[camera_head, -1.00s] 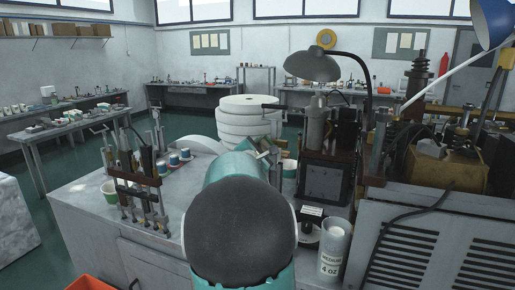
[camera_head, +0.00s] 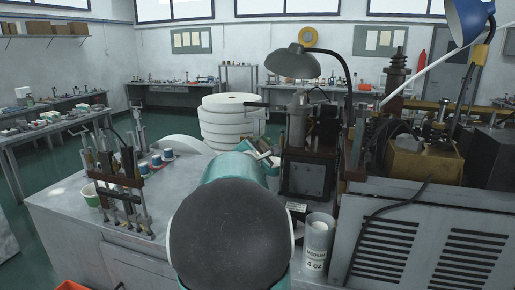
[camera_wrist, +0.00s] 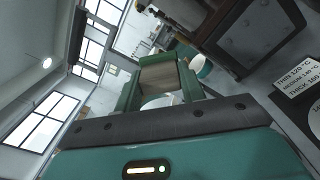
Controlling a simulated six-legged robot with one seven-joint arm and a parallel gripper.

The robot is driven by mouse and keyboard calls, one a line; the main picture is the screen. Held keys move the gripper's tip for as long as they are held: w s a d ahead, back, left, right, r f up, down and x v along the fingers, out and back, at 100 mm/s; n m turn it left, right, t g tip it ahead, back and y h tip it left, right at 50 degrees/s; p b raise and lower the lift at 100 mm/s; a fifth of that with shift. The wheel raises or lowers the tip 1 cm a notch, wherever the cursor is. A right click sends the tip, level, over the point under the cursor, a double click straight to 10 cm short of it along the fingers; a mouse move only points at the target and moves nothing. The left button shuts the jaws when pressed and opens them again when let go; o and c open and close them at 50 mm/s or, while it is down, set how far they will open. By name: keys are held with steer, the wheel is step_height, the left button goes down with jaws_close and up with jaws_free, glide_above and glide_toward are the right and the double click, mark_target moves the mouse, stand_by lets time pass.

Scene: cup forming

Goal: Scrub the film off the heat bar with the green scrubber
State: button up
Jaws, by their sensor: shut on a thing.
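My gripper (camera_wrist: 158,80) is shut on a tan-faced block with green around it, which I take to be the green scrubber (camera_wrist: 158,76). In the head view my own arm hides most of it; a small part of the scrubber and jaws shows near the machine's left side. The dark forming machine (camera_head: 306,178) stands just right of my gripper, with a square dark front plate. It also shows at the top right of the wrist view (camera_wrist: 245,35). I cannot pick out the heat bar or its film, nor tell whether the scrubber touches anything.
A tool rack (camera_head: 122,190) and several blue-and-white cups (camera_head: 156,160) stand on the bench at left. A clear "MEDIUM 4 OZ" cup holder (camera_head: 317,243) stands front right. A lamp (camera_head: 291,62) overhangs the machine. A temperature card (camera_wrist: 297,80) lies at right. White rolls (camera_head: 232,120) stand behind.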

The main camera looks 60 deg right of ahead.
steer(key=shift+w+a, duration=0.15)
steer(key=shift+w, duration=1.15)
steer(key=shift+w+a, duration=0.2)
steer(key=shift+w, duration=1.05)
steer(key=shift+w+a, duration=0.15)
steer(key=shift+w, duration=1.15)
steer(key=shift+c, duration=0.3)
steer(key=shift+s+d, duration=0.2)
steer(key=shift+s, duration=1.1)
steer(key=shift+s+d, duration=0.15)
steer(key=shift+s, duration=1.2)
steer(key=shift+s+d, duration=0.2)
steer(key=shift+s, duration=1.1)
steer(key=shift+w+a, duration=0.2)
steer(key=shift+w, duration=1.15)
steer(key=shift+w+a, duration=0.15)
steer(key=shift+w, duration=1.15)
steer(key=shift+w+a, duration=0.2)
steer(key=shift+w, duration=1.15)
steer(key=shift+c, duration=0.4)
steer(key=shift+s+d, duration=0.2)
steer(key=shift+s, duration=1.15)
steer(key=shift+s+d, duration=0.25)
steer(key=shift+s, duration=1.15)
steer(key=shift+s+d, duration=0.2)
steer(key=shift+s, duration=1.15)
steer(key=w+a, duration=0.1)
steer(key=w, duration=0.7)
steer(key=shift+a, duration=0.2)
steer(key=shift+w, duration=0.1)
